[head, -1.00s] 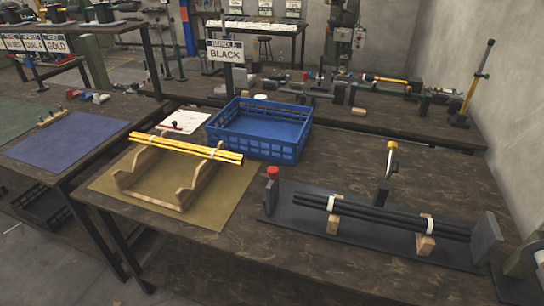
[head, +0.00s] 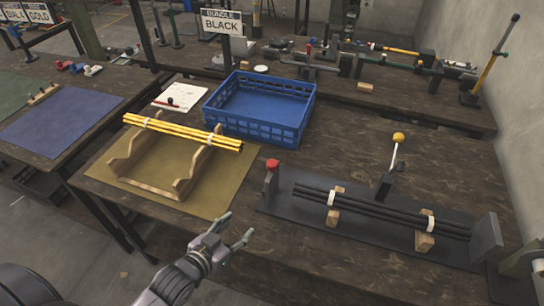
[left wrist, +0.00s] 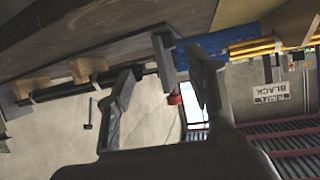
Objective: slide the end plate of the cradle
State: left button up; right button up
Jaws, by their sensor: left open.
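The cradle is a long dark base (head: 330,236) with black rods (head: 375,211) tied by white bands on wooden blocks. A grey end plate (head: 271,184) with a red knob (head: 272,163) stands at its left end, and a larger grey plate (head: 486,240) at its right end. My left gripper (head: 238,229) is open and empty, in front of the left end plate and apart from it. In the left wrist view the end plate (left wrist: 164,58) and red knob (left wrist: 174,98) appear between the open fingers, farther off. My right gripper is out of view.
A lever with a yellow knob (head: 398,138) stands behind the rods. Yellow rods (head: 180,131) rest on a wooden stand (head: 160,187) on an olive mat. A blue crate (head: 258,135) sits behind. The table's front edge lies near my left gripper.

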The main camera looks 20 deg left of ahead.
aim_at(269, 166)
pick_arm(q)
notch_tip(269, 166, up, 8)
jog(key=w+t+h, duration=0.2)
jog(key=w+t, duration=0.1)
jog(key=t, duration=0.1)
jog(key=shift+m, duration=0.4)
jog(key=p+x, duration=0.3)
jog(key=x, duration=1.3)
jog(key=shift+w+a+r, duration=0.1)
jog(key=shift+r, duration=0.05)
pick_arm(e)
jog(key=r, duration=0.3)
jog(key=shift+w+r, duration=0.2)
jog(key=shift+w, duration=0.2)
pick_arm(q)
grip_shut()
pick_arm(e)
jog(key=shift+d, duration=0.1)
